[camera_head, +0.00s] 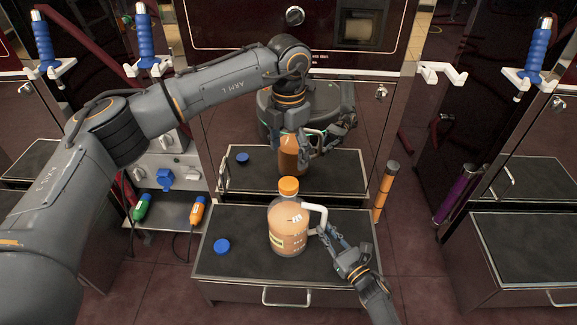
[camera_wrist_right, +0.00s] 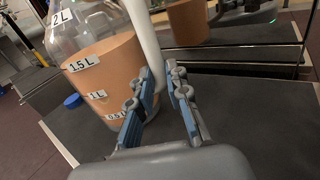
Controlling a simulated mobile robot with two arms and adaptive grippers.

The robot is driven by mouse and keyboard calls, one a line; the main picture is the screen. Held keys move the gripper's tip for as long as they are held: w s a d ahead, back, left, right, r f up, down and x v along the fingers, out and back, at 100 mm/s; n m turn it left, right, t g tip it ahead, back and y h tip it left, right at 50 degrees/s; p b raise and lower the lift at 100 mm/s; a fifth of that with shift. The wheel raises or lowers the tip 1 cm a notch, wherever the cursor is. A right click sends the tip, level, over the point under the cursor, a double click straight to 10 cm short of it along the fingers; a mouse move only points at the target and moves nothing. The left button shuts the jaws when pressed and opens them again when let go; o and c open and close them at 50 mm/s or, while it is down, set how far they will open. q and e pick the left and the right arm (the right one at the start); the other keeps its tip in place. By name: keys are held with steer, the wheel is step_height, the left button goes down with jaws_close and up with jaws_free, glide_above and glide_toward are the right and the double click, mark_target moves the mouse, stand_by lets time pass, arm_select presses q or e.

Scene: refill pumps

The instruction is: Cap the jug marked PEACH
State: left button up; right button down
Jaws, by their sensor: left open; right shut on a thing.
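A clear jug (camera_head: 288,230) with peach-coloured liquid stands upright on the dark top of the front drawer unit. Its label is too small to read. An orange cap (camera_head: 289,186) sits over its mouth; I cannot tell how tightly. My right gripper (camera_head: 326,234) is shut on the jug's white handle (camera_head: 318,214) from the right. In the right wrist view my right gripper (camera_wrist_right: 162,78) has its blue-padded fingers around the handle, and the jug (camera_wrist_right: 105,68) shows volume marks. My left gripper (camera_head: 294,138) is open, pointing down above the orange cap; its fingertips are partly unclear.
A blue cap (camera_head: 222,246) lies left of the jug. The shiny panel behind reflects the jug, blue cap and right gripper. Free surface lies around the jug.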

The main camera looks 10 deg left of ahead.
steer(key=shift+s+f, duration=0.1)
steer(key=shift+f, duration=0.05)
arm_select(q)
step_height(320, 180, up, 2)
steer(key=shift+r, duration=0.1)
arm_select(e)
steer(key=c, duration=1.2)
jaws_free()
steer(key=shift+d, duration=0.1)
